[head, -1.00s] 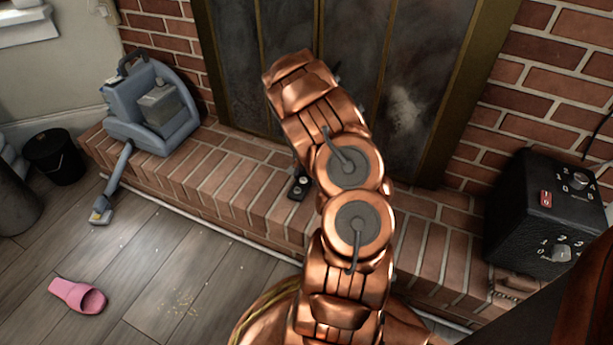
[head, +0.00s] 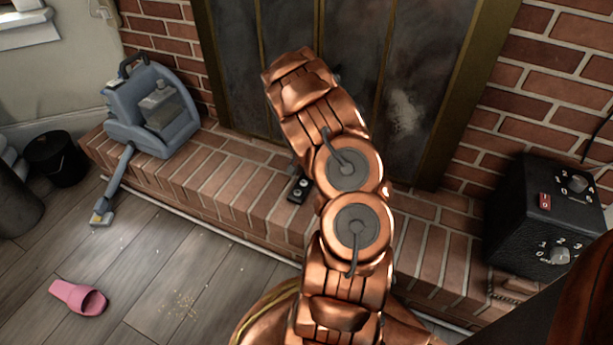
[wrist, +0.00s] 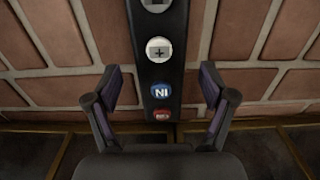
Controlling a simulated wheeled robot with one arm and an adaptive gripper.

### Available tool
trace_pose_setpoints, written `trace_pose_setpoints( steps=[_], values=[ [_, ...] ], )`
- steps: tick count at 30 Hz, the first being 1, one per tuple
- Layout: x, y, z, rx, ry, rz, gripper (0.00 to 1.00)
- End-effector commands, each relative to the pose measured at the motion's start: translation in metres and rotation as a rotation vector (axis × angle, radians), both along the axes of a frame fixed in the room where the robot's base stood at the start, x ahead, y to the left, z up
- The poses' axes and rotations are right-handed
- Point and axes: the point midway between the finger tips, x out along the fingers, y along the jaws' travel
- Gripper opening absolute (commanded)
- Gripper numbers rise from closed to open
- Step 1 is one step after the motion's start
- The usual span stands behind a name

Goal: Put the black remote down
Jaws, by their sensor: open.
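The black remote (wrist: 157,65) lies on the brick hearth, between the two fingers of my gripper (wrist: 160,90) in the wrist view. It has white, blue and red buttons. Both fingers stand apart from its sides, with a gap on each side, so my gripper is open. In the head view the end of the remote (head: 299,188) shows on the hearth just left of my copper arm.
The brick hearth (head: 215,180) runs along the fireplace doors (head: 405,95). A blue-grey vacuum cleaner (head: 150,112) stands on its left part, and a black box with dials (head: 540,215) stands at the right. A pink slipper (head: 78,298) lies on the wooden floor.

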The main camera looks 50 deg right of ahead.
Motion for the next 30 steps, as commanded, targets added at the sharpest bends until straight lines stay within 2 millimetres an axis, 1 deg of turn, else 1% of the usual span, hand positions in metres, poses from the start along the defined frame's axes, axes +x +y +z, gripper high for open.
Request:
trace_pose_setpoints(
  steps=[1, 6, 12, 16, 22, 26, 29, 30],
  values=[
    [0.001, 0.000, 0.013, -0.002, -0.002, 0.001, 0.83],
    [0.002, -0.001, 0.049, -0.005, -0.004, 0.002, 0.83],
    [0.001, 0.000, 0.082, -0.003, -0.002, 0.001, 0.83],
    [0.001, 0.000, 0.096, -0.001, -0.001, 0.001, 0.83],
    [0.001, 0.003, 0.108, -0.003, 0.001, 0.008, 0.83],
    [0.001, 0.019, 0.126, -0.009, 0.015, 0.048, 0.83],
    [-0.002, 0.043, 0.145, -0.008, 0.034, 0.099, 0.83],
    [-0.003, 0.054, 0.155, -0.008, 0.041, 0.123, 0.83]
  ],
)
